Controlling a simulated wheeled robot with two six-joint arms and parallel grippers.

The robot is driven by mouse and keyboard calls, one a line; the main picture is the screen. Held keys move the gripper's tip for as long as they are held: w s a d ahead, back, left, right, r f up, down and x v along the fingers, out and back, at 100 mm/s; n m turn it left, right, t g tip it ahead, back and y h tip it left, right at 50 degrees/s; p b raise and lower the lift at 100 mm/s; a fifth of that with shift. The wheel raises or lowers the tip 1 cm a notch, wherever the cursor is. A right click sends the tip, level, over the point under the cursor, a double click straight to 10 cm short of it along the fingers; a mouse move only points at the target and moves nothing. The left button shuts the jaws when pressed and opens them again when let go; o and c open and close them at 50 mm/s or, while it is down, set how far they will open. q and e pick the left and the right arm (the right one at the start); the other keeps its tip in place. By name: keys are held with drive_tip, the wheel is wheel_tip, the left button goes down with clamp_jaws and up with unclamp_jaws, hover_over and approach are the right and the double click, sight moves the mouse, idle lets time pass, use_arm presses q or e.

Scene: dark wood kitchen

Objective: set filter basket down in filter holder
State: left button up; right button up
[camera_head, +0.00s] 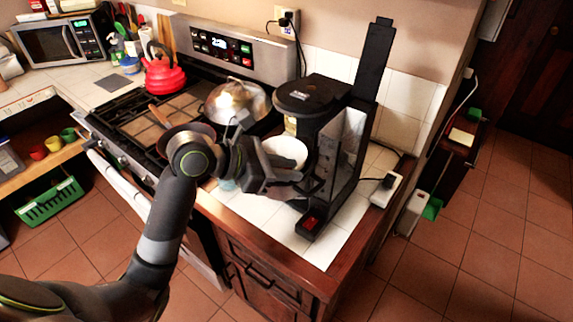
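The black coffee maker (377,62) stands upright on the white tiled counter. Its dark filter holder (316,178) juts out at the left of its column, partly hidden. A white, round, open-topped basket (286,150), which looks like the filter basket, is just left of the holder and below the machine's round black top. My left gripper (292,178) is in front of the basket and covers its lower part. The fingertips are dark against the dark holder, so their gap and any contact with the basket are unclear. My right gripper is out of view.
A stove with a lidded pan (236,100), a red kettle (164,76) and a brown pan (190,131) lies left of the coffee maker. A power strip (385,190) is at its right. The counter's front corner (322,248) is clear.

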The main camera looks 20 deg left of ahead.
use_arm(q)
drive_tip(key=shift+o, duration=1.1)
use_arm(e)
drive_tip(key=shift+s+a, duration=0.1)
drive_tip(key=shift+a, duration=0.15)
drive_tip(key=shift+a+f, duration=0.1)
use_arm(q)
drive_tip(key=shift+r+b, duration=0.3)
drive_tip(key=shift+s+a+r, duration=0.15)
drive_tip(key=shift+a, duration=0.15)
drive_tip(key=p+v, duration=0.1)
drive_tip(key=v, duration=1)
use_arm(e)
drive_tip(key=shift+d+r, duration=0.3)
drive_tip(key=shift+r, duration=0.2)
use_arm(q)
drive_tip(key=shift+r, duration=0.1)
